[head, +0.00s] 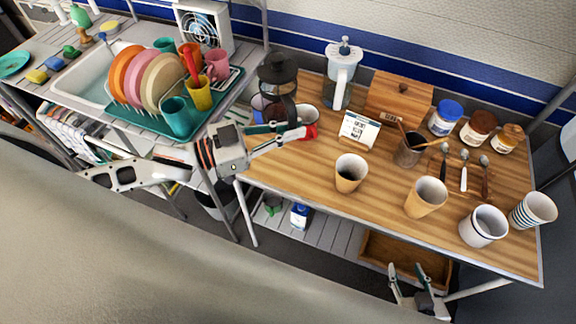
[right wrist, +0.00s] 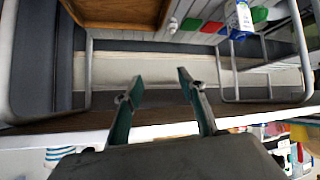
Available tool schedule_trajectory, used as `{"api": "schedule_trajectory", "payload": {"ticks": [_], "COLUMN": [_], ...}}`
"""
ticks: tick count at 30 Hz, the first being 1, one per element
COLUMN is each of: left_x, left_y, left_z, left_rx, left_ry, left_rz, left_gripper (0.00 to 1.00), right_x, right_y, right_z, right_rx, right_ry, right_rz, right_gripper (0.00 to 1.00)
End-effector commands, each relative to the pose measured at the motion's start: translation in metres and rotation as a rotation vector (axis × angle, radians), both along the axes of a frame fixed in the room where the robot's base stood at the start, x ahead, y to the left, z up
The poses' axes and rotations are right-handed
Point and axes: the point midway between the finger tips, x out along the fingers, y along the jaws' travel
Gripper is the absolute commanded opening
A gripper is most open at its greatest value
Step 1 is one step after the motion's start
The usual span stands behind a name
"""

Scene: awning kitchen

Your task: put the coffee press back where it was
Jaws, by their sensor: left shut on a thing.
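The coffee press (head: 278,76), with a dark lid and dark frame, is upright at the left end of the wooden table. My left gripper (head: 291,129) reaches in from the left, with its fingers at the lower part of the press. It is shut on the press; the fingers partly cover it, and I cannot tell whether its base touches the tabletop. My right gripper (head: 408,272) is low in front of the table, open and empty. Its spread fingers also show in the right wrist view (right wrist: 160,93).
The dish rack (head: 128,122) is to the left. A wooden box (head: 398,95), jars and several cups occupy the table (head: 305,165); its front left is clear.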

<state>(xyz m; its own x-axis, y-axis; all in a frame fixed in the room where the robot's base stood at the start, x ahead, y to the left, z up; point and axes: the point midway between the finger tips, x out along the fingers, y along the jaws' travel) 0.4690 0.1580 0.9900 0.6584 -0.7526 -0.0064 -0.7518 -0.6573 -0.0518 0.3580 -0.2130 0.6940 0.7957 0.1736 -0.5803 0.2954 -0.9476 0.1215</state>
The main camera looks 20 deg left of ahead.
Motion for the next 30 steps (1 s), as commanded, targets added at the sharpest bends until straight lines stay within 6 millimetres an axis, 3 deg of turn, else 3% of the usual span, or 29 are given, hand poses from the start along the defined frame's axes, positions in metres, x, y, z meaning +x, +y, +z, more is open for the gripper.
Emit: {"api": "schedule_trajectory", "payload": {"ticks": [12,30], "left_x": [0.0,0.001], "left_y": [-0.001,-0.001], "left_z": [-0.095,-0.156], "left_rx": [-0.002,-0.002], "left_ry": [-0.001,-0.004], "left_rz": [0.002,0.001], "left_gripper": [0.0,0.0], "right_x": [0.005,0.005], "right_y": [0.016,0.011], "right_z": [0.004,-0.008], "right_rx": [0.023,0.014], "right_ry": [-0.029,-0.027], "right_rz": [0.022,0.02], "right_gripper": [0.4,0.4]}}
